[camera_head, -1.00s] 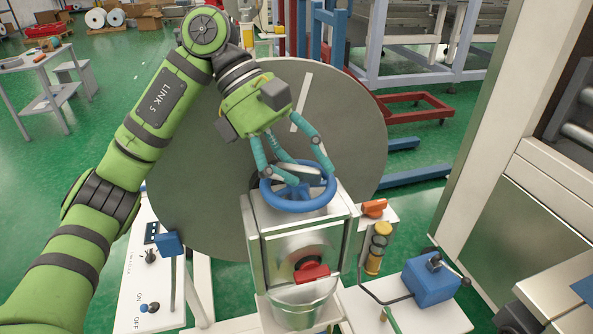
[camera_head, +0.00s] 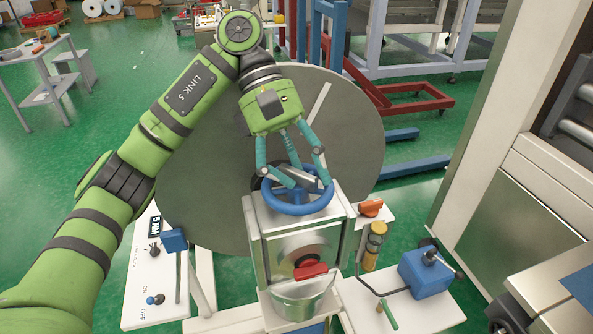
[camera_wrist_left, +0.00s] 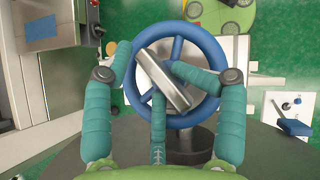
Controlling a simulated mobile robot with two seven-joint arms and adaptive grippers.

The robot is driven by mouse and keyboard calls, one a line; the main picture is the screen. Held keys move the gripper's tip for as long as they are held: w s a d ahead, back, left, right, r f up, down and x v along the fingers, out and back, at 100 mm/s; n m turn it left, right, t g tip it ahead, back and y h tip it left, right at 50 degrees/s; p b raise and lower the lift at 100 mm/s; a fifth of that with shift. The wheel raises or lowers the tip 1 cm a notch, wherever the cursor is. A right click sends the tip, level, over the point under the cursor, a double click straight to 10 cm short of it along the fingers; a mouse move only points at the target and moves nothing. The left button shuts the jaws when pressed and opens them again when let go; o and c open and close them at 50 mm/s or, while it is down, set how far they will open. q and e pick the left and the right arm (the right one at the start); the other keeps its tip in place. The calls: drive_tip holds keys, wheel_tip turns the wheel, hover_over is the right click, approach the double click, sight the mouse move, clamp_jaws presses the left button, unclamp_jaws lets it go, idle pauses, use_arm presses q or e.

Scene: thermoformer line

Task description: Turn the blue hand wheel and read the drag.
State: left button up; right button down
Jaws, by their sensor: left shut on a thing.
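The blue hand wheel (camera_head: 297,204) lies flat on top of a pale metal box (camera_head: 303,225) in the head view. My left gripper (camera_head: 296,182) reaches down onto it from above, with teal fingers at the wheel. In the left wrist view, the gripper (camera_wrist_left: 165,85) has its fingers around a grey metal bar (camera_wrist_left: 160,80) that crosses the wheel's middle. The blue rim (camera_wrist_left: 178,121) shows below the bar. The gripper is shut on the wheel's middle part; the exact contact points are partly hidden. My right gripper is not in view.
A large grey disc (camera_head: 200,180) stands behind the box. A red knob (camera_head: 310,270) is on the box's front, above a metal bucket (camera_head: 300,300). A white panel with a small display (camera_head: 154,227) is at left. A blue box (camera_head: 427,277) stands at right.

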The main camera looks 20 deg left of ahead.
use_arm(q)
drive_tip(key=shift+s+f, duration=0.1)
drive_tip(key=shift+f, duration=0.3)
